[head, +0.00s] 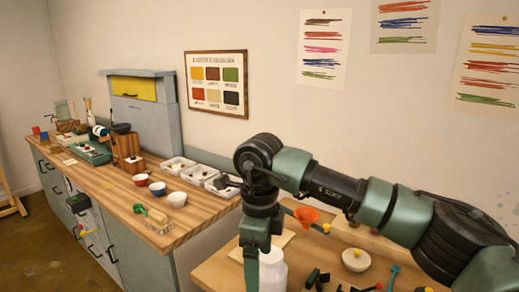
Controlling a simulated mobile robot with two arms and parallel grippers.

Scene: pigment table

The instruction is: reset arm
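My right arm reaches in from the right edge and bends down at a black and green wrist. My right gripper (251,268) points down at the bottom centre, beside a white jar (272,270). The jar is partly hidden by the gripper. The fingertips run to the bottom edge, so I cannot tell whether they are open, shut or touching the jar. My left gripper is not in view.
The near table (215,272) holds an orange funnel (306,216), a pale bowl (355,260) and small tools. Colour charts hang on the wall.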

